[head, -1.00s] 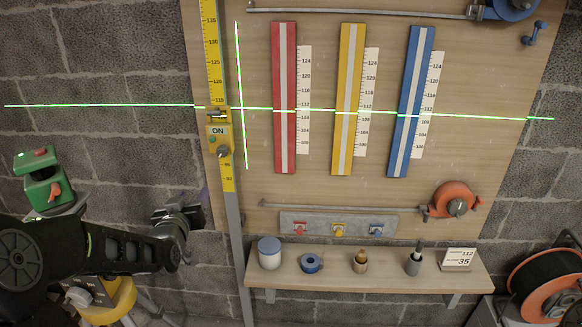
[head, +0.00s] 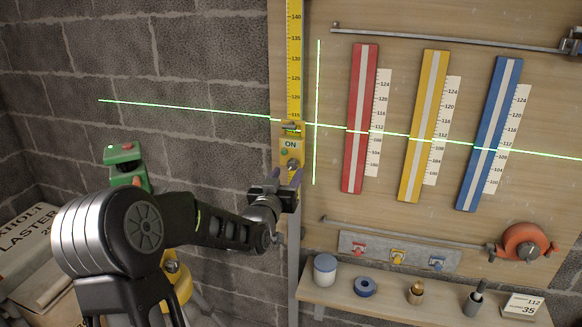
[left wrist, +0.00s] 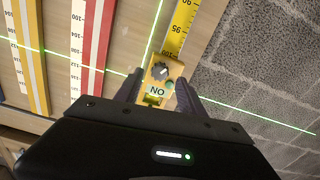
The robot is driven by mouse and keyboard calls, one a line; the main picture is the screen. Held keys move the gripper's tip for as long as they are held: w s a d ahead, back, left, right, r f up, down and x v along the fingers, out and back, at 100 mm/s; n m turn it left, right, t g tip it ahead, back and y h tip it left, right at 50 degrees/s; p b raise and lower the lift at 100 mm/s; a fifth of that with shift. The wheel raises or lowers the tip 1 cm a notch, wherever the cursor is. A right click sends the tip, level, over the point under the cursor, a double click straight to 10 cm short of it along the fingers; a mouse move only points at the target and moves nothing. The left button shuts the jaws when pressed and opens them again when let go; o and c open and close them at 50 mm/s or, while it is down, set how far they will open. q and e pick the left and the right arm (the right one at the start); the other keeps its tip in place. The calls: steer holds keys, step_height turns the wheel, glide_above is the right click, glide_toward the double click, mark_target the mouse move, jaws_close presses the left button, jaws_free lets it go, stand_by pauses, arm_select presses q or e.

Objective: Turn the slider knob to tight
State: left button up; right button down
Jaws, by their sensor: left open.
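The slider (head: 299,154) is a small yellow box with an ON label on the yellow scale rail. Its grey slider knob (head: 292,165) sits below the label; the knob (left wrist: 160,71) also shows in the left wrist view, with the label upside down. No tight marking is readable. My left gripper (head: 286,178) is open just below and in front of the knob. In the left wrist view its two purple-grey fingers (left wrist: 158,88) stand on either side of the slider, with the knob ahead between them, apparently untouched. My right gripper is not in view.
Red (head: 359,120), yellow (head: 423,125) and blue (head: 489,135) strips hang on the board right of the rail. A shelf (head: 390,303) with small items lies below. A green laser unit (head: 125,165) stands left, behind my arm. Green laser lines cross the board.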

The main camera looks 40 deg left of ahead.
mark_target(291, 167)
arm_select(q)
steer(key=x, duration=0.4)
steer(key=shift+p, duration=0.35)
jaws_close()
